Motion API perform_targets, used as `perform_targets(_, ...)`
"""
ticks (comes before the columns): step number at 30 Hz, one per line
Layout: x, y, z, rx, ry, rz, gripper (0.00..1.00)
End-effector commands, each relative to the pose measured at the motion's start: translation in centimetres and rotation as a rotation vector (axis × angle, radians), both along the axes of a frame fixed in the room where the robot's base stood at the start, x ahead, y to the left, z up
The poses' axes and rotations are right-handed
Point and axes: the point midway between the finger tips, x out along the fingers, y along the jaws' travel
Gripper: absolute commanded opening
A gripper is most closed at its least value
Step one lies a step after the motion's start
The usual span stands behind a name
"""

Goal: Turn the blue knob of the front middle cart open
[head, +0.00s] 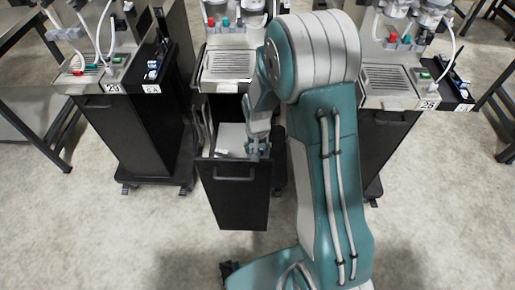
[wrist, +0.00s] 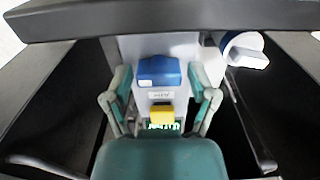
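The front middle cart (head: 228,205) stands with its black front drawer pulled out. My gripper (head: 257,148) reaches down into this drawer beside a light grey box (head: 230,138). In the wrist view my gripper (wrist: 159,84) is open, with its fingers spread on both sides of a blue block-shaped part (wrist: 159,70) on the pale housing. Gaps show between the fingers and this part. A round blue part with a white lever (wrist: 246,52) sits to the upper right, outside the fingers. I cannot tell which blue part is the knob.
A yellow part (wrist: 161,115) lies just below the blue block. Dark drawer walls (wrist: 60,105) flank my gripper, and a dark edge (wrist: 160,18) crosses above. Cart 29 (head: 135,130) stands to the left and another cart (head: 385,140) to the right. The floor in front is clear.

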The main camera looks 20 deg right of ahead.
Motion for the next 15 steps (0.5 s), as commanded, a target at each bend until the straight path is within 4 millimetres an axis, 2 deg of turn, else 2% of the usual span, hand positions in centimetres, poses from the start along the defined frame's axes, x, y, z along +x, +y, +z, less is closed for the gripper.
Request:
perform_targets(1,0.01,0.00,0.01,0.000,0.000,0.000,0.31)
perform_targets(3,0.01,0.01,0.01,0.000,0.000,0.000,0.06)
perform_targets(15,0.00,0.03,-0.09,0.000,0.001,0.035,0.07)
